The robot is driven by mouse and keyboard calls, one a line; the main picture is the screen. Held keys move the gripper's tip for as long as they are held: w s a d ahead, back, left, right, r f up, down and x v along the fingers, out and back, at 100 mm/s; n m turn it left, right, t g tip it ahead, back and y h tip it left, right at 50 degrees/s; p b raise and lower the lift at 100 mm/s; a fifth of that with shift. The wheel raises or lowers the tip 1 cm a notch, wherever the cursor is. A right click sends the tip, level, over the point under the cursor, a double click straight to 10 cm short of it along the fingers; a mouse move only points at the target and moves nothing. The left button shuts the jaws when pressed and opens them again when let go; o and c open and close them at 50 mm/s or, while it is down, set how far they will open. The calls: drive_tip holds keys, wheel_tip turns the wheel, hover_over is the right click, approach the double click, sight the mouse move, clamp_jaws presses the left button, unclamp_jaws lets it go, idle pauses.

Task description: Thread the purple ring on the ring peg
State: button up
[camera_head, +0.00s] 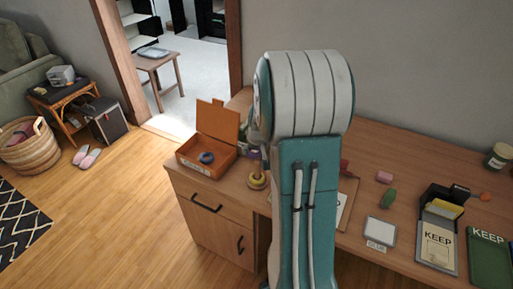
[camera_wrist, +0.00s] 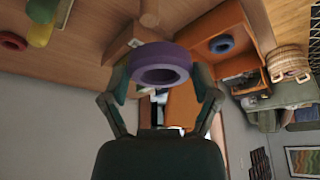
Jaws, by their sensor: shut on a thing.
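The purple ring (camera_wrist: 161,56) is held between the fingertips of my gripper (camera_wrist: 160,78) in the wrist view, with its hole facing the camera. In the head view, a bit of the purple ring (camera_head: 248,153) shows beside my arm, which hides most of the gripper. The ring peg (camera_head: 257,182) stands on the desk just right of the orange box, with a yellowish round part low on it; my arm partly covers it. The ring appears above and near the peg, apart from its base. Whether the two line up cannot be told.
An open orange box (camera_head: 207,168) with a blue ring (camera_head: 206,157) inside stands left of the peg, lid raised. On the right of the desk (camera_head: 345,238) are a pink block (camera_head: 384,177), a green object (camera_head: 388,199) and a KEEP tray (camera_head: 437,250).

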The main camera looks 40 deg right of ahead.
sight(258, 170)
drive_tip(key=shift+s+d, duration=0.2)
drive_tip(key=shift+d, duration=0.25)
drive_tip(key=shift+d+f, duration=0.25)
drive_tip(key=shift+d, duration=0.1)
drive_tip(key=shift+a+f, duration=0.4)
drive_tip(key=shift+f, duration=0.4)
drive_tip(key=shift+d+f, duration=0.2)
drive_tip(key=shift+f, duration=0.75)
drive_tip(key=shift+w+f, duration=0.1)
drive_tip(key=shift+f, duration=3.9)
drive_tip(key=o, duration=0.7)
